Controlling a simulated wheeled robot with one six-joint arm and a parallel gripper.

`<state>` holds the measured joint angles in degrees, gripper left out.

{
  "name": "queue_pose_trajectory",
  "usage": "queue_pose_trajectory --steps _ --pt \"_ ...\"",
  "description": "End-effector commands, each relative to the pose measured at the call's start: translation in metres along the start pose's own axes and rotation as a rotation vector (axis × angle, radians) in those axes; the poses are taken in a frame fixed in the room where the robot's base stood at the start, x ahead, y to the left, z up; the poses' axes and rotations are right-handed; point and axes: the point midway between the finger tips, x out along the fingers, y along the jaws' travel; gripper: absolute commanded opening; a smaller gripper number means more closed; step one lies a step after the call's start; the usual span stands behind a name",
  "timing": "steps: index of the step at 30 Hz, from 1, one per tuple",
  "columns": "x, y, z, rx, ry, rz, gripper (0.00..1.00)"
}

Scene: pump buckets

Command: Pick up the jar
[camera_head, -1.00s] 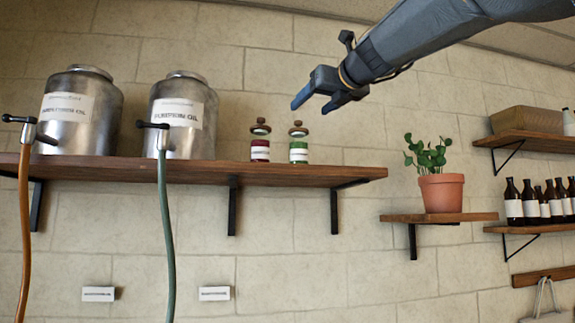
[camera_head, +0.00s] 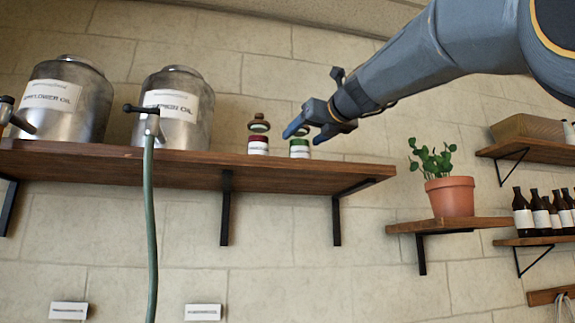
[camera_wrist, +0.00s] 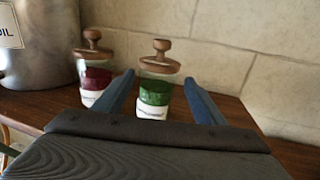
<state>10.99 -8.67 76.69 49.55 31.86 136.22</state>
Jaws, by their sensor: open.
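A jar with green contents (camera_wrist: 155,92), a white label and a wooden knob lid stands on the wooden shelf (camera_head: 190,173). In the wrist view it lies between the two blue fingers of my open gripper (camera_wrist: 163,92), a little beyond or near their tips; I cannot tell whether they touch it. In the head view my gripper (camera_head: 305,131) covers its upper part, and its green band and label show below (camera_head: 300,149). A second jar with dark red contents (camera_wrist: 94,78) and a similar lid stands to its left, also seen in the head view (camera_head: 258,145).
Two metal canisters (camera_head: 62,105) (camera_head: 180,130) with taps and labels stand on the shelf's left part. A potted plant (camera_head: 450,195) sits on a lower shelf at right, near several dark bottles (camera_head: 540,215). The stone wall is close behind the jars.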

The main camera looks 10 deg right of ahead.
Motion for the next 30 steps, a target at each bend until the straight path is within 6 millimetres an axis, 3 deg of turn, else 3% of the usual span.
queue_pose_trajectory --steps 15,24,30 --pt "0.060 0.004 0.009 0.000 0.002 0.002 0.64" --pt "0.064 0.004 0.008 -0.001 0.000 0.001 0.64" --pt "0.064 0.004 0.008 -0.001 0.000 0.001 0.32"
